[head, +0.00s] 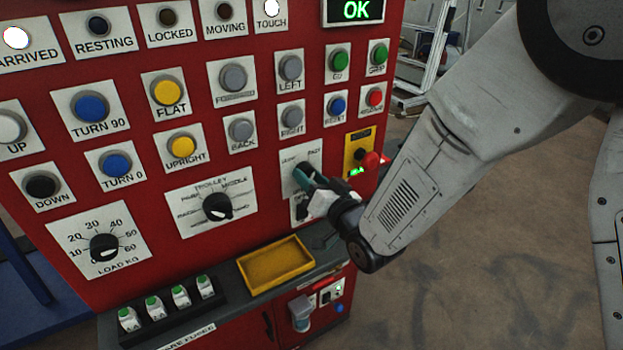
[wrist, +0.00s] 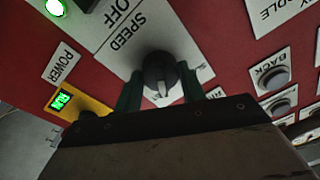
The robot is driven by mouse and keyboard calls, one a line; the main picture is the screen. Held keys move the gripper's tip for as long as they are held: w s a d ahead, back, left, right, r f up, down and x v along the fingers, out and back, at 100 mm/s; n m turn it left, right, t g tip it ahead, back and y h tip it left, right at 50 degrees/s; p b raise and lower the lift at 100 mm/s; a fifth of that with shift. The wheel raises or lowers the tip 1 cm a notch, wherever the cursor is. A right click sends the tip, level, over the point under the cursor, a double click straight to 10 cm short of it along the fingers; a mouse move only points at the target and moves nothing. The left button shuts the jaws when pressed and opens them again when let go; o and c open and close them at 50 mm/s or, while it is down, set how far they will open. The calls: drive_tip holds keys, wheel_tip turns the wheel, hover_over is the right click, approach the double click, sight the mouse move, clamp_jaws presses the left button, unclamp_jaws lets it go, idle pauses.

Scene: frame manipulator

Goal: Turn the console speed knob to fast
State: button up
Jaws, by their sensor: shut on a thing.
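The speed knob (wrist: 160,70) is a round black knob with a white pointer mark, on a white plate lettered SPEED (wrist: 125,38) in the wrist view. Its pointer faces the bottom of that view. My gripper (wrist: 160,88) is shut on the knob, with one green finger on each side. In the head view my gripper (head: 304,178) reaches the small white speed plate (head: 289,160) from the right and hides most of the knob. SLOW and FAST are lettered along the plate's top, left and right.
A red stop button (head: 370,160) on a yellow plate stands close right of my gripper. The trolley knob (head: 217,207) is to the left. A yellow tray (head: 275,267) sits on the ledge below. A green OK display (head: 356,10) is lit above. Open floor lies right of the console.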

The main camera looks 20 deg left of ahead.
drive_tip(key=shift+m, duration=0.6)
drive_tip(key=o, duration=1)
drive_tip(key=shift+s+d, duration=0.1)
drive_tip(key=v, duration=0.7)
drive_tip(key=shift+s+d, duration=0.2)
